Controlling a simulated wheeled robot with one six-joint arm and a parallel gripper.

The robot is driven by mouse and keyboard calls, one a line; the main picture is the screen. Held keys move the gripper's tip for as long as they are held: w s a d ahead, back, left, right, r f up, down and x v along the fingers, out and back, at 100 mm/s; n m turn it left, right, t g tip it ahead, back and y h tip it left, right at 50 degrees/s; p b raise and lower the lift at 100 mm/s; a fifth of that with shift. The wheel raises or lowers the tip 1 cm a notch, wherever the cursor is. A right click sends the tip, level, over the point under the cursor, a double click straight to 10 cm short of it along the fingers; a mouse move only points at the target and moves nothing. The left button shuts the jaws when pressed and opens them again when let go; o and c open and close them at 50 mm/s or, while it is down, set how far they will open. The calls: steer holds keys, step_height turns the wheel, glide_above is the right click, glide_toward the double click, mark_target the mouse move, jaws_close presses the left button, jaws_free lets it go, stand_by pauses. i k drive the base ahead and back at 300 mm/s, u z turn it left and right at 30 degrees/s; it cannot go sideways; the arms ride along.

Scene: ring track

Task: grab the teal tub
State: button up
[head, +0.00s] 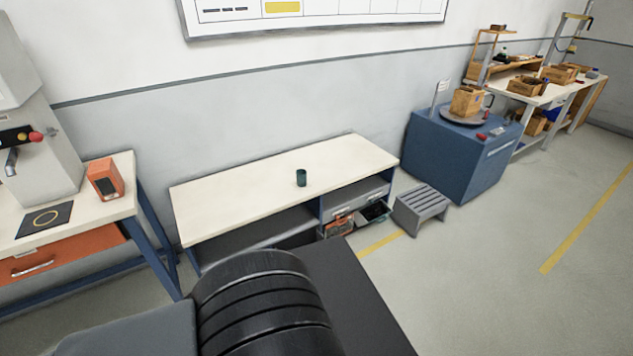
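A small dark teal tub (301,178) stands upright on the cream top of a low bench (240,197) against the wall, right of the bench's middle. Nothing touches it. Dark parts of my own body fill the bottom of the head view, in front of the bench. My gripper is not in view.
Left is a workbench with an orange box (105,179) and a dark mat (44,219). Right of the low bench are a grey step stool (421,208) and a blue cabinet (460,152) carrying a cardboard box (467,101). The floor at right is clear.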

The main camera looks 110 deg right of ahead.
mark_target(301, 173)
steer(key=z, duration=5.2)
steer(key=i, duration=3.4)
steer(key=u, duration=3.95)
